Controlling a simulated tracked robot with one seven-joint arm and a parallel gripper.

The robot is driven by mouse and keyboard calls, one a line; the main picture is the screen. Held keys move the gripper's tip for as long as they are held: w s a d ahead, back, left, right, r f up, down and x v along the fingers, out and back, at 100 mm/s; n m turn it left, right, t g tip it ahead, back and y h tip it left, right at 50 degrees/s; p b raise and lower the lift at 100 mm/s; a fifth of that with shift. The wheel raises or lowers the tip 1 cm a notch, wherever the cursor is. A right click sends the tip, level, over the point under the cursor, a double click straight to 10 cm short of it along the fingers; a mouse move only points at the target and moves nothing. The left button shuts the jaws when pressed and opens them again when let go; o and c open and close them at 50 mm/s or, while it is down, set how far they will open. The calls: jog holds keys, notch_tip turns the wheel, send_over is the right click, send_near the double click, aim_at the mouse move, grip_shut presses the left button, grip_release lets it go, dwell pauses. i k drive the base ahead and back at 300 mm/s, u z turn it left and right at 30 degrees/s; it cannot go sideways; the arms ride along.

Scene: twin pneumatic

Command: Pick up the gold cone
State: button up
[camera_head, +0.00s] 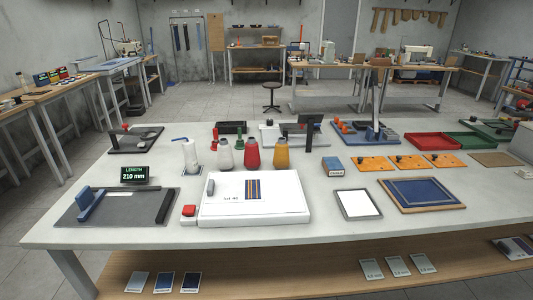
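The gold cone (282,153) stands upright on the white worktable, near its middle. It is the rightmost of three thread cones in a row. A red cone (252,154) stands just left of it, and a grey-white cone (225,155) stands left of the red one. The gold cone's lower front is close behind a white flat box (283,205). I cannot tell whether they touch. My gripper is not in view.
A white cylinder (191,157) stands left of the cones. A blue box (332,166) and a white-faced tablet (358,204) lie to the right. Dark trays with fixtures (280,137) lie behind the cones. A black length display (135,174) stands at left. The table's front-right strip (430,220) is clear.

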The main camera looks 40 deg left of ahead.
aim_at(281, 158)
jog(key=u, duration=0.4)
jog(key=i, duration=0.85)
jog(key=u, duration=0.75)
jog(key=i, duration=0.35)
jog(key=u, duration=0.25)
jog(key=k, duration=0.85)
jog(key=u, duration=0.2)
jog(key=i, duration=0.85)
jog(key=z, duration=0.1)
